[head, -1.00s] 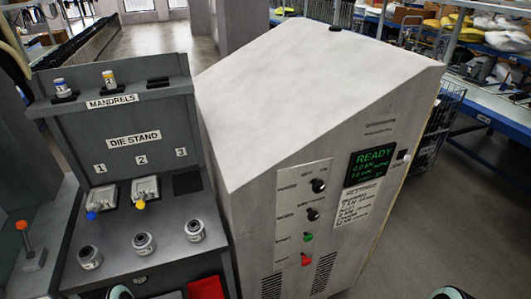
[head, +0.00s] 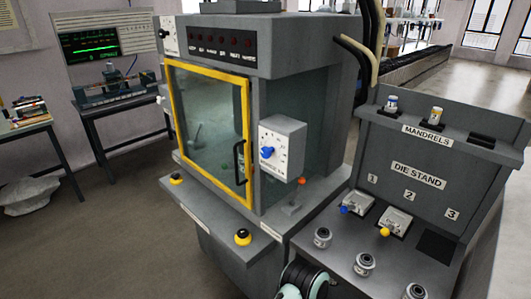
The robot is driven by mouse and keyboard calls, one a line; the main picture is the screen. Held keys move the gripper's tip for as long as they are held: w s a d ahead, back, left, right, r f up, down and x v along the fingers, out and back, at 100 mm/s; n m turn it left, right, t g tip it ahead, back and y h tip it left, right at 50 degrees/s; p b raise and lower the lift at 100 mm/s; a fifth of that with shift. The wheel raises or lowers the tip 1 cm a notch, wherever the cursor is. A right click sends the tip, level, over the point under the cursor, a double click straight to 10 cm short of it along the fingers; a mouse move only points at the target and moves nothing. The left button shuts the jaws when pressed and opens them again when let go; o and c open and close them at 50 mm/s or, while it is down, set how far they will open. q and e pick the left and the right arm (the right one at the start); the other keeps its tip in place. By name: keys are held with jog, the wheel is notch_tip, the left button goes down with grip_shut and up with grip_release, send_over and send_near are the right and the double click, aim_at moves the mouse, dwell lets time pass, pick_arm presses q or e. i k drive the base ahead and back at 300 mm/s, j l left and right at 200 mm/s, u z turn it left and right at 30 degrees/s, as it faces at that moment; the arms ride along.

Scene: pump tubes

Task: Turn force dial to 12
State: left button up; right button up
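A light grey dial box (head: 285,140) is fixed to the side of the grey press machine, right of its yellow-framed door. It has a blue knob (head: 267,152) with scale marks around it; the figures and the label are too small to read. A smaller white panel with a dark knob (head: 168,36) is at the machine's upper left corner. I cannot tell for certain which is the force dial. A black and teal part of my arm shows at the bottom edge. No gripper fingers are in view.
The yellow-framed door (head: 208,130) is shut, with a black handle. Yellow-and-black buttons (head: 242,237) sit on the front ledge. The die stand (head: 420,175) with mandrels and dies is on the right. A bench (head: 115,97) stands at left, with clear floor before it.

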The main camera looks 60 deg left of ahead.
aim_at(266, 152)
jog(key=u, duration=2.05)
